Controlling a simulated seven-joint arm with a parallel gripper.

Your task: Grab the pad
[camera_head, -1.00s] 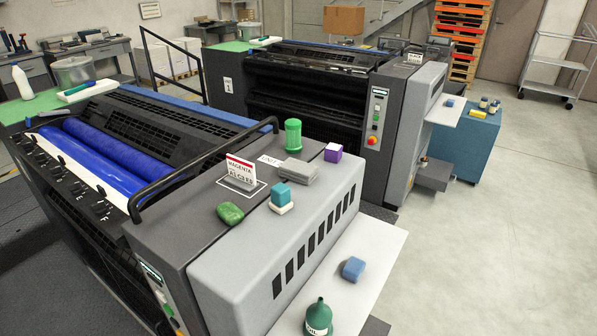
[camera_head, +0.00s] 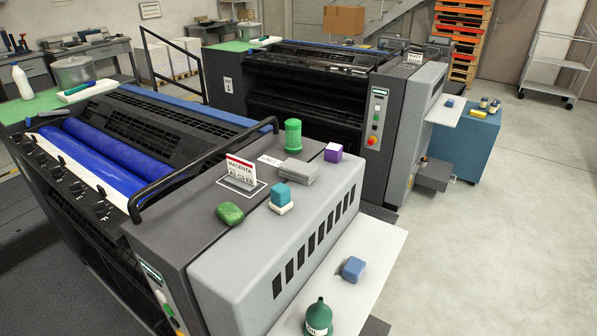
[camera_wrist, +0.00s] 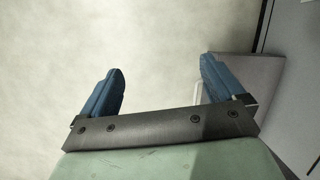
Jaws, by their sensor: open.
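Several pad-like blocks show in the head view, and I cannot tell which one is the task's pad. A blue pad (camera_head: 353,269) lies on the white side shelf of the near machine. A green rounded pad (camera_head: 229,214), a grey flat block (camera_head: 298,173) and a teal block (camera_head: 281,194) on a white base sit on the machine's top. A purple block (camera_head: 333,152) is farther back. My gripper (camera_wrist: 161,63) shows only in the wrist view, with its blue fingers wide apart and nothing between them. Pale floor lies beyond the fingers.
A green oil can (camera_head: 318,318) stands on the white shelf (camera_head: 372,238) near the blue pad. Open floor lies to the right.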

